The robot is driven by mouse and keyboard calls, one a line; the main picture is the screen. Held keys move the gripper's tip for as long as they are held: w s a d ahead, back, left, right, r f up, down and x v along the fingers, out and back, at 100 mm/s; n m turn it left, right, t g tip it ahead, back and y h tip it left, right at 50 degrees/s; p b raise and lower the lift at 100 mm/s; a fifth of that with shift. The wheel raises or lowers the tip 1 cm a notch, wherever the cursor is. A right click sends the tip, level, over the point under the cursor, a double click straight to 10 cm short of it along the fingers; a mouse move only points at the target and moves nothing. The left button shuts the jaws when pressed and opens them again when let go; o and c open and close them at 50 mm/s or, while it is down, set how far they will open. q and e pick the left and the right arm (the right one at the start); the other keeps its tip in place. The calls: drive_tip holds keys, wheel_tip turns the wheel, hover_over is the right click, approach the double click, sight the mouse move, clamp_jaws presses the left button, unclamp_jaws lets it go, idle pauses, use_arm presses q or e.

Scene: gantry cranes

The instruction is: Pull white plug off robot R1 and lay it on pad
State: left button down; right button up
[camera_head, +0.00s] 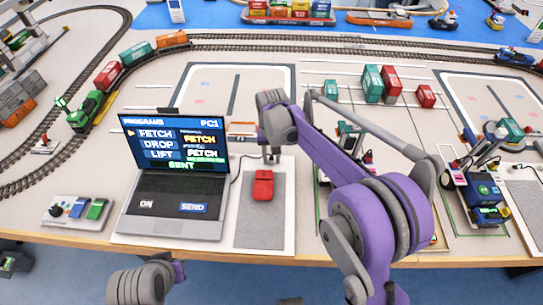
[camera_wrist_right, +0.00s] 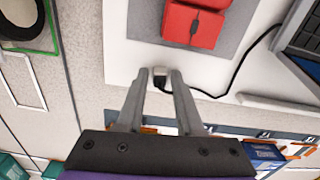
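The small white plug (camera_wrist_right: 160,71) sits between the fingertips of my right gripper (camera_wrist_right: 161,78) in the right wrist view. In the head view my right gripper (camera_head: 272,156) points down just beyond the grey pad (camera_head: 261,228), and the plug is too small to make out. A robot with pink wheels, perhaps R1 (camera_head: 347,138), is mostly hidden behind my right arm. My left gripper is not visible; only part of its arm shows at the bottom left.
A red mouse-like object (camera_head: 263,185) lies on the far part of the pad, also in the wrist view (camera_wrist_right: 192,26). A laptop (camera_head: 172,180) stands left of it. Another small robot (camera_head: 485,195) stands at the right. The near part of the pad is clear.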

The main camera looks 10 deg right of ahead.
drive_tip(key=shift+o, duration=1.2)
drive_tip(key=shift+r, duration=0.1)
